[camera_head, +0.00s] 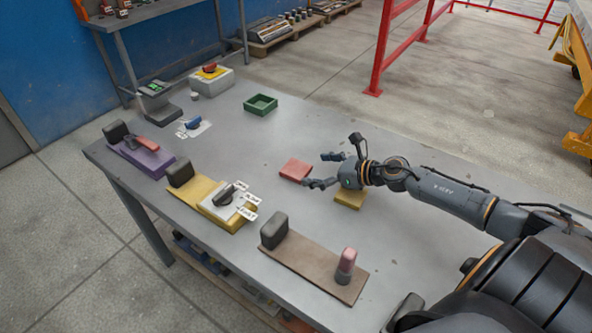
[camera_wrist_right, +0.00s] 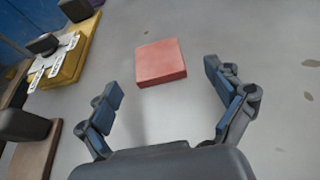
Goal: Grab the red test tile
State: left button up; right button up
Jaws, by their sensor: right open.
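The red test tile (camera_head: 295,170) is a flat square block lying on the grey table. My right gripper (camera_head: 322,170) is open beside it, with its fingers pointing toward the tile. In the right wrist view the red tile (camera_wrist_right: 160,62) lies just ahead of the open fingers of my right gripper (camera_wrist_right: 165,98), roughly centred between them. Nothing is between the fingers. My left gripper does not show in either view.
A yellow block (camera_head: 350,199) lies under my right wrist. A green tray (camera_head: 261,105) stands farther back. Boards in purple (camera_head: 147,160), yellow (camera_head: 195,194) and brown (camera_head: 310,268) line the table's left side. The grey table (camera_head: 250,150) around the tile is clear.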

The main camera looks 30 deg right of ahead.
aim_at(295, 168)
jog(key=shift+w+a, duration=0.25)
jog(key=shift+w, duration=0.15)
jog(key=p+x, duration=0.1)
jog(key=x, duration=0.2)
jog(key=shift+a+f, duration=0.1)
jog(key=shift+a, duration=0.1)
jog(key=shift+w+a+f, duration=0.2)
jog(key=shift+w+f, duration=0.1)
jog(key=shift+w, duration=0.2)
jog(key=c, duration=1.3)
jog(key=shift+r, duration=0.15)
